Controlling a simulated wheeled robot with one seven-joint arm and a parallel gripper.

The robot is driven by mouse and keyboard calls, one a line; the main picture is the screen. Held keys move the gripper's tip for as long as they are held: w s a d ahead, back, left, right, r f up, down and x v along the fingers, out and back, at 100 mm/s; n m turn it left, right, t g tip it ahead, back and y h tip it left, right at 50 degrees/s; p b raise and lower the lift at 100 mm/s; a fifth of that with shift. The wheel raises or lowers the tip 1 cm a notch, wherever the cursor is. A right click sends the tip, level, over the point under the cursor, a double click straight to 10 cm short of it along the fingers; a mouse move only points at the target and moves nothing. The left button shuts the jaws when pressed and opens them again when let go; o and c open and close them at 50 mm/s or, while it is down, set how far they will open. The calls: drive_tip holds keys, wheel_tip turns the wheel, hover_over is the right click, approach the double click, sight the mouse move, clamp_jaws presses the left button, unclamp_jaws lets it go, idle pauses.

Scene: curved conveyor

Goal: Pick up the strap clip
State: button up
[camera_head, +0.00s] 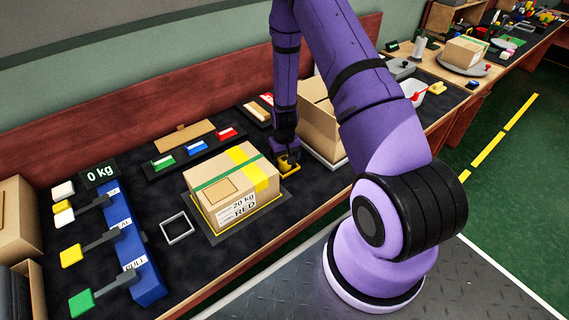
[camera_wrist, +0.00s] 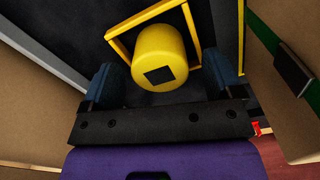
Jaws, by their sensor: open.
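A dark flat rectangular piece (camera_wrist: 292,68) lies against the green strap (camera_wrist: 265,35) on a carton at the right of the wrist view. It looks like the strap clip, but I cannot be sure. In the head view the green strap runs over the carton (camera_head: 232,185) marked 20 kg RED, and no dark clip shows there. My gripper (camera_head: 287,150) points down just right of this carton, over a yellow square frame. In the wrist view my gripper (camera_wrist: 161,78) is open, its dark blue fingers on either side of a yellow cylinder (camera_wrist: 158,58); contact is unclear.
Blue lever unit (camera_head: 133,245), scale display (camera_head: 100,174) and empty grey frame (camera_head: 177,228) are at left. Colored blocks lie on a dark tray (camera_head: 192,147) behind the marked carton.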

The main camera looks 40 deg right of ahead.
drive_tip(key=shift+f, duration=0.45)
drive_tip(key=c, duration=1.1)
drive_tip(key=shift+r, duration=0.1)
